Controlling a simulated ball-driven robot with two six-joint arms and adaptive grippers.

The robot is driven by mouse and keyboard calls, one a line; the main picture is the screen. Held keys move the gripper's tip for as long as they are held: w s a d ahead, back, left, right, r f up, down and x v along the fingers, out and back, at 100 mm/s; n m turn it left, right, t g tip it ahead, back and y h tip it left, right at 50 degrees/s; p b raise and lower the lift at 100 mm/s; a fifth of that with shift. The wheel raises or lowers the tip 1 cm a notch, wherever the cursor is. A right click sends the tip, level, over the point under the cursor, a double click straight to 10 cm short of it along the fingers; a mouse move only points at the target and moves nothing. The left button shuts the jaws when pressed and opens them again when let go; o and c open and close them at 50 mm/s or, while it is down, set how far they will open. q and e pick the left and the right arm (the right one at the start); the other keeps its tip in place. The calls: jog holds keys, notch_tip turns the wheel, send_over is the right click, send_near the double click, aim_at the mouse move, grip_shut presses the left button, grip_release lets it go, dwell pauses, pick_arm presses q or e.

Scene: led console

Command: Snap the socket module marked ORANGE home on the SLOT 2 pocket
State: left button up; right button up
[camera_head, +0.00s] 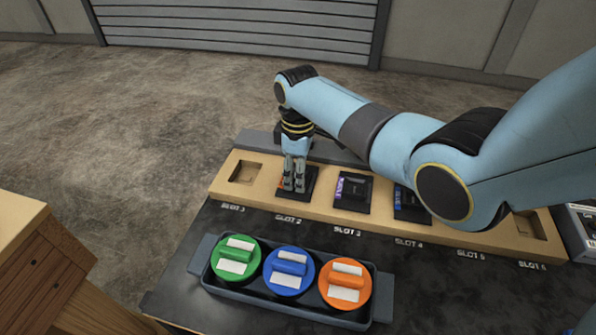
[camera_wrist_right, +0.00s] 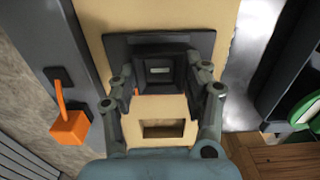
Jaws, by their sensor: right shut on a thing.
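The socket module (camera_head: 309,180) is a black block on a dark square base, with a bit of orange showing at its left side. It sits at the SLOT 2 pocket of the tan console strip (camera_head: 258,197). My right gripper (camera_head: 293,185) points down over it and is shut on it. In the right wrist view the fingers (camera_wrist_right: 160,80) stand on both sides of the black module (camera_wrist_right: 160,57). The pocket beneath is hidden, so I cannot tell whether the module is fully seated. My left gripper is not in view.
SLOT 1 (camera_head: 245,172) is an empty pocket. A purple-marked module (camera_head: 351,190) is at SLOT 3, a blue-marked one (camera_head: 406,203) at SLOT 4. My right arm covers SLOT 5. A dark tray (camera_head: 277,306) in front holds green, blue and orange round caps.

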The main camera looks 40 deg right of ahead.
jog(key=o, duration=1.3)
jog(key=shift+c, duration=0.2)
notch_tip(320, 180, up, 12)
